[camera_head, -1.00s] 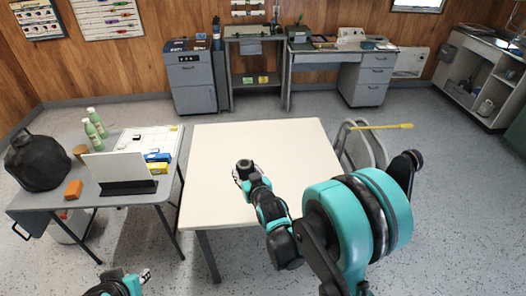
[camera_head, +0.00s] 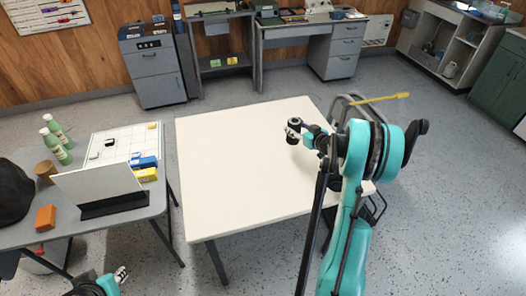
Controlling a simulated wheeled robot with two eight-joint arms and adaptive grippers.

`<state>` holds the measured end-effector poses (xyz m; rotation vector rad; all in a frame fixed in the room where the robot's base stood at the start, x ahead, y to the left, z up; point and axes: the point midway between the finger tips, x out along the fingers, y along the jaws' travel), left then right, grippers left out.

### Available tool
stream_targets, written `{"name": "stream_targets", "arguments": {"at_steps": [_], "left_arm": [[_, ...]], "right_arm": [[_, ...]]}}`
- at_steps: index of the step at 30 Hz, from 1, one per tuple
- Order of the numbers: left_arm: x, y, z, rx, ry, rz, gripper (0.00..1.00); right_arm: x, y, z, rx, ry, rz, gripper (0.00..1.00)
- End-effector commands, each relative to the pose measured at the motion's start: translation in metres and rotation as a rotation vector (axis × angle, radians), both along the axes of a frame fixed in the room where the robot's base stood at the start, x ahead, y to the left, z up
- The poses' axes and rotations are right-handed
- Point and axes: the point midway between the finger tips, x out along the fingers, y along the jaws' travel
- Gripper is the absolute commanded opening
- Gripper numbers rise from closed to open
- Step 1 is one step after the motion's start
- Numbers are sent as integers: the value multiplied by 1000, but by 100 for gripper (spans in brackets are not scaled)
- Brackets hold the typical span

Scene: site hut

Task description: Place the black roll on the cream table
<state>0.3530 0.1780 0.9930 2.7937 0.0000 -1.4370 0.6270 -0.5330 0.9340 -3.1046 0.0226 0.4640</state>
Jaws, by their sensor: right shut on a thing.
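The cream table (camera_head: 235,165) stands in the middle with a bare, flat top. My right gripper (camera_head: 292,132) is over the right half of this table, at the end of my arm from the right. It is shut on a small dark thing, apparently the black roll (camera_head: 291,138), which is mostly hidden by the fingers and tiny in view. I cannot tell whether the roll touches the tabletop. My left gripper (camera_head: 121,274) is low at the bottom left, in front of the grey table and away from the cream table; its jaw opening is unclear.
A grey table (camera_head: 150,205) at left holds a white laptop-like panel (camera_head: 98,190), green bottles (camera_head: 57,135), an orange block (camera_head: 45,217) and small boxes. A chair (camera_head: 345,108) with a yellow rod (camera_head: 380,98) stands behind the cream table's right side. Much of the cream top is clear.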

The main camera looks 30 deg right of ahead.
Motion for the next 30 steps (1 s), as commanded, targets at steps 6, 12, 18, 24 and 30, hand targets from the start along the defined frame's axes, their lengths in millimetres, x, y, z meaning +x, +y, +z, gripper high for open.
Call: {"name": "stream_targets", "arguments": {"at_steps": [6, 12, 18, 24, 30], "left_arm": [[0, 0, -18, 0, 0, 0, 28], [0, 0, -35, 0, 0, 0, 28], [0, 0, -44, 0, 0, 0, 28], [0, 0, -51, 0, 0, 0, 28], [0, 0, -67, 0, 0, 0, 28]], "right_arm": [[21, 31, -26, -1, 1, 8, 15], [47, 70, -55, 0, 1, 5, 15], [61, 91, -68, 0, 1, 2, 15], [63, 93, -82, 0, 1, 0, 15], [63, 93, -110, 0, 1, 0, 15]]}}
